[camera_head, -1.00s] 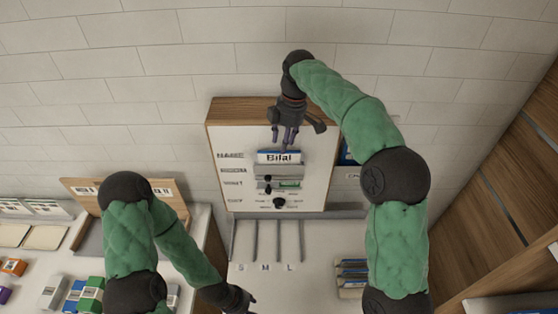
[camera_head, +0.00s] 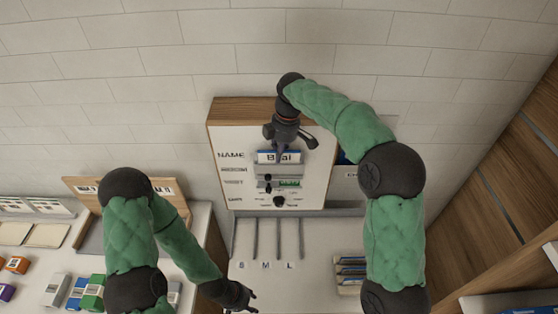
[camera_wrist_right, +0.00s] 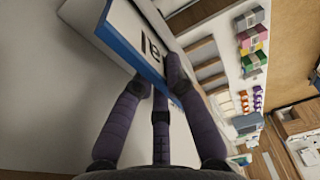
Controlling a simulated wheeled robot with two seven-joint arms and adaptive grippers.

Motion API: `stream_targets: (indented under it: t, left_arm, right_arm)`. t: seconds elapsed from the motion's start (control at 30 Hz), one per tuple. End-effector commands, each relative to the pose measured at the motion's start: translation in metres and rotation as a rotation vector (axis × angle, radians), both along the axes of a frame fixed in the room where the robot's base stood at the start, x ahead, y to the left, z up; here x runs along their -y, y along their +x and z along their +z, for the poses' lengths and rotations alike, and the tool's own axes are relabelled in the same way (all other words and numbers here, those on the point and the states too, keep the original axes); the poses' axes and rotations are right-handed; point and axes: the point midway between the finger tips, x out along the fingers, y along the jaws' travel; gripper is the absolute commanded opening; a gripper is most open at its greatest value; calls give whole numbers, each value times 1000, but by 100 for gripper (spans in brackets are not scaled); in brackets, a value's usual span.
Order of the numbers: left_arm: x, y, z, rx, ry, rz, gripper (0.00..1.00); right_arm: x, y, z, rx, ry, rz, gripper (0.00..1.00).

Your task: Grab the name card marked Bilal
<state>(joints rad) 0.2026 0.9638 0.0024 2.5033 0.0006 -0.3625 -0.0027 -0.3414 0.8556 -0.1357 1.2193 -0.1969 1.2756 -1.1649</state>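The Bilal name card (camera_head: 266,157) is white with a blue edge. It sits upright in the NAME row of the whiteboard (camera_head: 232,185). My right gripper (camera_head: 281,148) is at the card from above, and a finger covers the middle of the word.
Slots marked S, M, L lie on the counter (camera_head: 300,290). A stack of cards (camera_head: 350,270) is at right; coloured boxes (camera_head: 92,292) are at left.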

Motion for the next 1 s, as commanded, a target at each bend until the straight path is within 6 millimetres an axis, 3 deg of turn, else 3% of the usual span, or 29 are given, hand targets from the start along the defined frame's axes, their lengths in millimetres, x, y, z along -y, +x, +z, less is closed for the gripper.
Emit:
stream_targets:
  t: [0.53,0.73,1.0]
  left_arm:
    - [0,0,-4,0,0,0,40]
    - [0,0,-14,0,0,0,40]
    - [0,0,-27,0,0,0,40]
  right_arm:
    - [0,1,8,2,1,0,0]
    - [-1,1,31,5,2,0,0]
    - [-16,-33,73,4,2,2,0]
